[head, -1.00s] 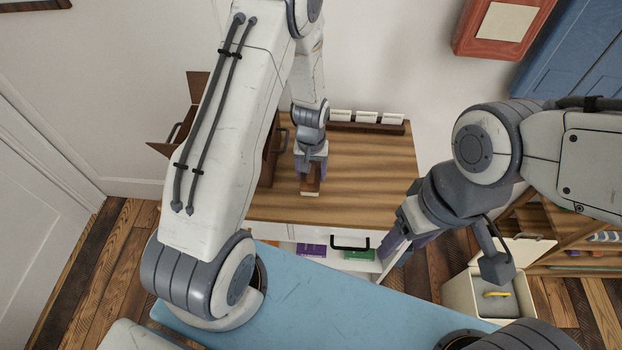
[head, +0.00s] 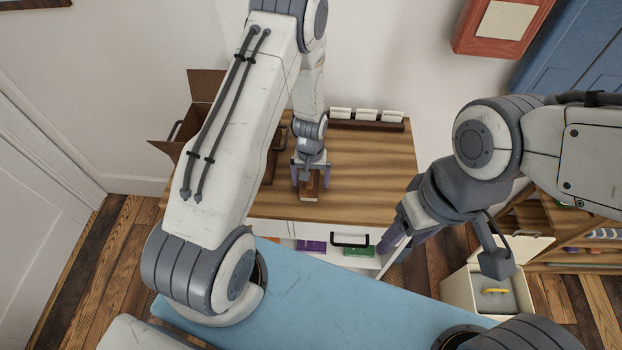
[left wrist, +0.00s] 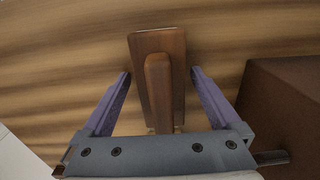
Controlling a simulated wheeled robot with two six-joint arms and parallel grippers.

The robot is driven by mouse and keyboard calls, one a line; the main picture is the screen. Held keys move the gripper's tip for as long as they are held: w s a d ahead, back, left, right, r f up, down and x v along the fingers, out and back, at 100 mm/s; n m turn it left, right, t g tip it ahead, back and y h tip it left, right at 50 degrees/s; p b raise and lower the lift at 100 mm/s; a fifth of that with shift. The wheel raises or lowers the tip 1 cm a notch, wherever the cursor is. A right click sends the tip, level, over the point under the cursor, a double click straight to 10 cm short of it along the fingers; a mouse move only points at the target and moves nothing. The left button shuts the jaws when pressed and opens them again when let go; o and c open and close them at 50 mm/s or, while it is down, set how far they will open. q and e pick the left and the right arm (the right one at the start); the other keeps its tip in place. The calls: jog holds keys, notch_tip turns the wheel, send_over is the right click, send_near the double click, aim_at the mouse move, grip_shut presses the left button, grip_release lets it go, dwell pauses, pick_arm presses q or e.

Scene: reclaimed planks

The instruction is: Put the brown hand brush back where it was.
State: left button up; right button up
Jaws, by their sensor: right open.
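The brown hand brush (head: 310,183) lies on the wooden cabinet top (head: 365,175), near its front edge. In the left wrist view the brush (left wrist: 163,50) shows its brown back and raised grip, between the two purple fingers. My left gripper (head: 309,178) is open, with a finger on either side of the brush and a visible gap on both sides. My right gripper (head: 392,240) is open and empty, in front of the cabinet's right front corner.
A brown box (left wrist: 285,105) stands close to the right finger in the left wrist view. A dark rack with white cards (head: 366,124) stands at the back of the top. A cream bin (head: 462,297) stands on the floor at right. The top's right half is clear.

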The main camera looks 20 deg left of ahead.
pick_arm(q)
jog(key=shift+r, duration=0.1)
jog(key=shift+r, duration=0.25)
notch_tip(320, 180, up, 11)
jog(key=shift+b, duration=0.8)
jog(key=s+d+r+m, duration=0.6)
jog(key=s+d+r, duration=0.7)
jog(key=s+d+r+m+h, duration=0.1)
jog(key=s+r+m, duration=0.2)
jog(key=s, duration=0.7)
jog(key=shift+s+r+m, duration=0.2)
jog(key=shift+r+m, duration=0.15)
jog(key=shift+m, duration=0.45)
